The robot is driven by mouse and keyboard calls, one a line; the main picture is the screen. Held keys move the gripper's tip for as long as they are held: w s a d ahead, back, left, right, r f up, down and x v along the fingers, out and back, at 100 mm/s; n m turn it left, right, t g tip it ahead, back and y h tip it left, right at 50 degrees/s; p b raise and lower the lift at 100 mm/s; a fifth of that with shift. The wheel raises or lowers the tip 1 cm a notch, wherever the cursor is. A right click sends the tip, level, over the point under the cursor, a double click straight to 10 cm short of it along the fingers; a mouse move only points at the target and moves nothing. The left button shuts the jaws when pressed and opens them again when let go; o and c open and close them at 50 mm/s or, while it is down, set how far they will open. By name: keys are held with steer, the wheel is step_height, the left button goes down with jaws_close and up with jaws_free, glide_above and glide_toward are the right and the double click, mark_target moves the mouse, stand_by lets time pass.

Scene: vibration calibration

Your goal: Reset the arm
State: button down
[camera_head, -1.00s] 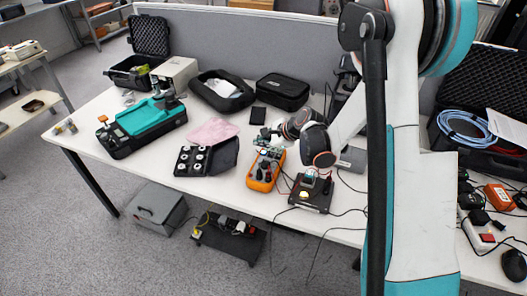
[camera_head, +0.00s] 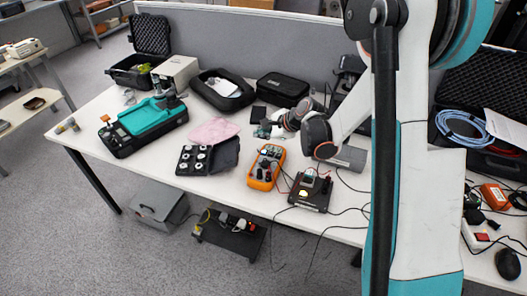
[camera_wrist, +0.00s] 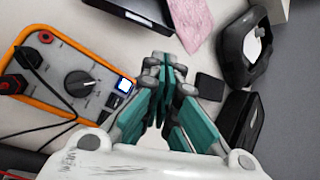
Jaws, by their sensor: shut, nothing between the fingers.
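My gripper (camera_head: 264,131) is above the table, just behind the top end of the orange multimeter (camera_head: 266,167) and in front of a small dark square pad (camera_head: 258,113). In the wrist view my gripper (camera_wrist: 168,68) has its teal-sided fingers drawn together, with nothing between them. My arm is bent and reaches in over the table from the right. In the wrist view the multimeter (camera_wrist: 85,82) lies left of the fingers, with leads plugged into it. Whether the fingers touch anything below cannot be told.
A black-based device (camera_head: 311,191) with cables stands right of the multimeter. A weight case (camera_head: 195,160), pink cloth (camera_head: 213,131), teal-topped shaker (camera_head: 147,118) and black cases (camera_head: 282,89) crowd the white table (camera_head: 232,195). The front left of the table is clear.

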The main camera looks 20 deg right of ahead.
steer(key=s+a+r+n+h, duration=0.1)
steer(key=s+r+n+h, duration=0.2)
steer(key=s+r+n, duration=0.9)
steer(key=s+r+n+h, duration=0.1)
steer(key=s+r+n, duration=0.2)
steer(key=s, duration=0.7)
steer(key=s+d+r+n+h, duration=0.1)
steer(key=s+r+n, duration=0.2)
steer(key=s, duration=0.8)
steer(key=shift+d+n, duration=0.3)
steer(key=shift+n, duration=0.6)
steer(key=shift+r, duration=0.1)
